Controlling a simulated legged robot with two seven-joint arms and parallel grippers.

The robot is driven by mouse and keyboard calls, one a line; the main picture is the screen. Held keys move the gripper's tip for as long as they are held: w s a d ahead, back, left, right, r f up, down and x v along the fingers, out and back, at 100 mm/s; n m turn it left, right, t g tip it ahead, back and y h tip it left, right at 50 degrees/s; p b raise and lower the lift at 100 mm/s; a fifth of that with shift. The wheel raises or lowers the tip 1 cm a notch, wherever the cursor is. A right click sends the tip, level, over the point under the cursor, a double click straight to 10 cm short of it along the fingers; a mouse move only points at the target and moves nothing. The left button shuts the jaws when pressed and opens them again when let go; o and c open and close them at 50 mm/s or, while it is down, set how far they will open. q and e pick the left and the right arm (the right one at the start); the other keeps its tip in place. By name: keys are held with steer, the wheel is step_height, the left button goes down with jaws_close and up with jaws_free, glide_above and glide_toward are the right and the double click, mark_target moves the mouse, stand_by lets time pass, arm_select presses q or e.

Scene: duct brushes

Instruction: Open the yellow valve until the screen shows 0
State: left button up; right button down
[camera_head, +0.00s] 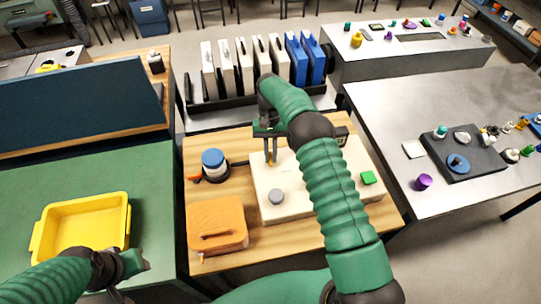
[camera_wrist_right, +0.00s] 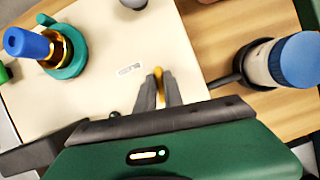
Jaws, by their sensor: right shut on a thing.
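The yellow valve (camera_wrist_right: 159,78) is a small narrow handle on a cream panel (camera_head: 265,190). My right gripper (camera_wrist_right: 160,92) is shut on it, with one dark finger on each side. In the head view the right gripper (camera_head: 271,150) points down at the panel's back left part, and a bit of yellow shows at its tips. My green right arm covers much of the panel. No screen with a readable number shows. My left gripper (camera_head: 134,263) is low at the left, near the yellow tray, and its finger opening is unclear.
The panel also bears a grey knob (camera_head: 276,196), a green block (camera_head: 368,177) and a blue-handled teal fitting (camera_wrist_right: 62,52). A blue-lidded jar (camera_head: 214,164) and an orange case (camera_head: 217,226) stand left of it. A yellow tray (camera_head: 88,226) is further left.

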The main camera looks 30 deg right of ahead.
steer(key=shift+w+d+r+n, duration=0.15)
steer(key=shift+w+n, duration=0.1)
steer(key=shift+n, duration=0.35)
steer(key=c, duration=1.7)
jaws_free()
steer(key=shift+c, duration=0.2)
steer(key=shift+o, duration=1.4)
